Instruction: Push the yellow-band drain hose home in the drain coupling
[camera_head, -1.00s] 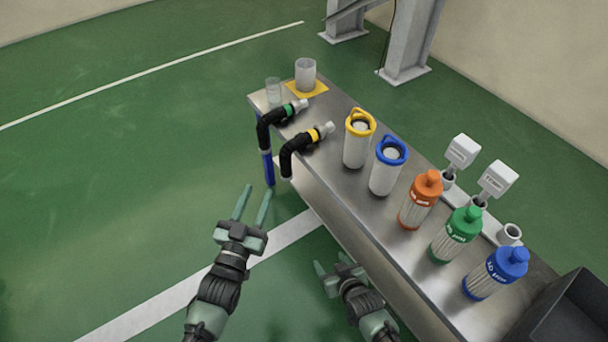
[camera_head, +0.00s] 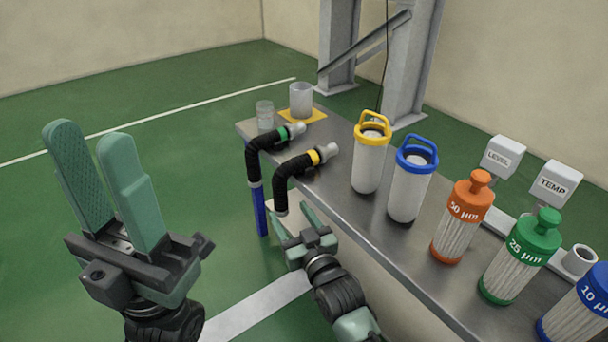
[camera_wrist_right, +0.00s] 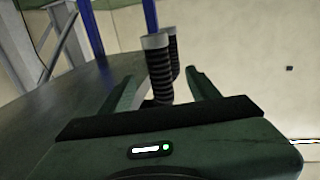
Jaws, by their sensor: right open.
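The yellow-band drain hose (camera_head: 287,178) is a black ribbed elbow with a yellow band and a grey lower end. Its upper end meets the pale drain coupling (camera_head: 330,152) at the bench's edge; I cannot tell how deep it sits. My right gripper (camera_head: 295,216) is open just below the hose. In the right wrist view a ribbed hose (camera_wrist_right: 160,75) stands between my right gripper's spread fingers (camera_wrist_right: 165,88), with another behind it; no band shows there. My left gripper (camera_head: 92,130) is open and empty, over the floor at the left.
A green-band hose (camera_head: 262,150) with a blue pipe (camera_head: 259,210) hangs beside it. Yellow-handled (camera_head: 369,160) and blue-handled (camera_head: 410,185) canisters and several cartridges stand on the metal bench (camera_head: 345,205). A clear glass (camera_head: 265,115) stands behind. The floor left is free.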

